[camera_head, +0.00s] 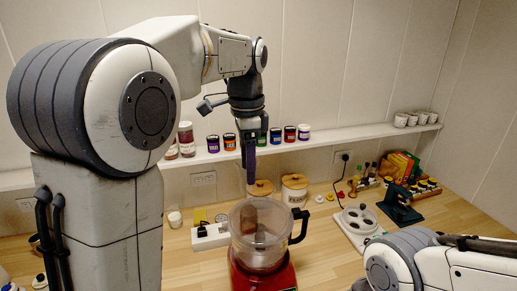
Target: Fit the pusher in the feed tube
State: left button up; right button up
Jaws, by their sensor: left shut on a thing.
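A food processor with a red base (262,272) stands on the counter at the bottom centre. Its clear bowl (258,235) has a black handle on the right. My left gripper (249,168) points down above the back left of the bowl and is shut on the pusher. The pusher is mostly hidden by the dark fingers and hard to make out. The clear feed tube is faint against the background, so I cannot tell whether the pusher touches it. My right gripper is out of view; only part of my right arm shows at lower right.
Two lidded canisters (294,189) stand behind the bowl. A white power strip (210,236) lies to its left. A white tray with round wells (360,222) and a dark green device (399,206) are at right. A wall shelf (330,136) holds several jars and cups.

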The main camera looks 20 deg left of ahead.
pick_arm(q)
jog(key=shift+w, duration=0.45)
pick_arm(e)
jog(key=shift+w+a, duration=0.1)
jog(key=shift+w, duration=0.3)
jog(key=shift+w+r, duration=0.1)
pick_arm(q)
jog(key=shift+r+p, duration=0.1)
jog(key=shift+p, duration=0.2)
jog(key=b, duration=0.4)
send_near(250, 210)
jog(key=shift+s+d, duration=0.3)
jog(key=shift+s, duration=0.6)
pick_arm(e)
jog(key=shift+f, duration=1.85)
pick_arm(q)
jog(key=shift+r+p, duration=0.1)
jog(key=shift+p, duration=0.45)
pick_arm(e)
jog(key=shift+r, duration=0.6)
pick_arm(q)
jog(key=shift+f+b, duration=2.85)
jog(key=shift+f, duration=1.25)
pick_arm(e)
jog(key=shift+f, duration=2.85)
